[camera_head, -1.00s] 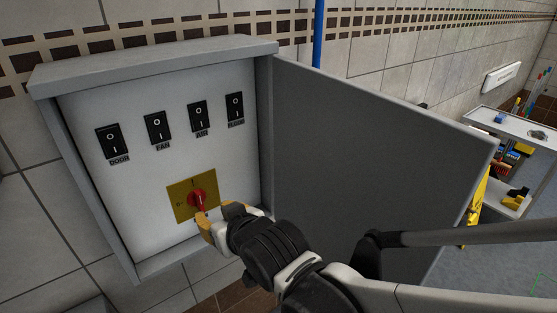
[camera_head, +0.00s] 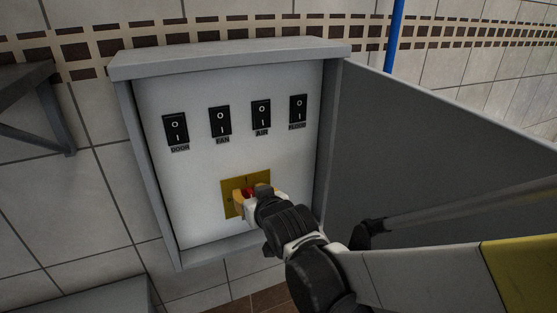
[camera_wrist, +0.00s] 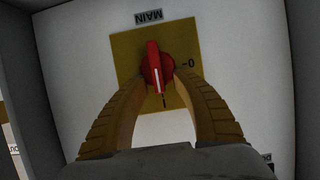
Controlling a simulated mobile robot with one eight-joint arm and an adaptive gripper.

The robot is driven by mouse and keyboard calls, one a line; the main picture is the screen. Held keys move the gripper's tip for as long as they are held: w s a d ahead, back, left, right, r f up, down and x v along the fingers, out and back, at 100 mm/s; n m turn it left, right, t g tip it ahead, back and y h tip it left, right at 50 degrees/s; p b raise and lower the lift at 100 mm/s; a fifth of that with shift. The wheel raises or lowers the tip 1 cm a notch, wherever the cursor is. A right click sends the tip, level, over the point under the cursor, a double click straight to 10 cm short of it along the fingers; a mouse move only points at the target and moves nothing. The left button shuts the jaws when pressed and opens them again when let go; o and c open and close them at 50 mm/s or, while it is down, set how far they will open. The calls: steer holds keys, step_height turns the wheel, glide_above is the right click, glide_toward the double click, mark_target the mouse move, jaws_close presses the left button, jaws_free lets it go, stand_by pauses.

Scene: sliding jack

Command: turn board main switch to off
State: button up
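The main switch is a red rotary knob (camera_wrist: 157,68) on a yellow plate (camera_wrist: 127,45) inside the open grey cabinet; the plate also shows in the head view (camera_head: 229,207). In the upside-down wrist view, the knob's white mark points down at the "I", and the "0" is at the right. My gripper (camera_wrist: 163,84) faces the knob, one yellow finger on each side of its lower part. The fingers are apart, with the narrow handle between them; I cannot tell whether they touch the knob. In the head view my gripper (camera_head: 250,197) partly hides the knob.
Several black rocker switches, among them DOOR (camera_head: 176,129) and AIR (camera_head: 261,113), sit above the plate. The cabinet's side walls and lower edge surround the panel. The open grey door (camera_head: 440,150) stands to the right, behind my arm. A grey bracket (camera_head: 35,110) is at the left.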

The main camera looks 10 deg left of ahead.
jaws_close()
stand_by(0.3)
steer(key=shift+s+a+n+t+h+b, duration=0.15)
steer(key=shift+n+t+h+b, duration=0.1)
steer(key=shift+n, duration=0.3)
steer(key=shift+s+a+n+t+h+b, duration=0.15)
steer(key=shift+n+h, duration=0.1)
steer(key=shift+n, duration=0.3)
steer(key=n+t+h+b, duration=0.1)
steer(key=n+b, duration=0.1)
steer(key=n, duration=0.1)
steer(key=shift+s+a+f+t+h, duration=0.15)
steer(key=shift+a+f+t+h, duration=0.2)
steer(key=shift+a+t+h, duration=0.05)
steer(key=shift+s+a+f+n+t+h+b, duration=0.1)
steer(key=shift+f+n+t+h+b, duration=0.2)
steer(key=shift+n+t+b, duration=0.65)
steer(key=shift+s+a+f+n+t+h+b, duration=0.15)
steer(key=shift+f+n+t+b, duration=0.15)
steer(key=shift+n+b, duration=1.3)
steer(key=shift+w+a+f+n+t+h+b, duration=0.1)
steer(key=shift+f+n+t+h+b, duration=0.2)
steer(key=shift+n+t+b, duration=0.9)
steer(key=shift+n+g, duration=0.55)
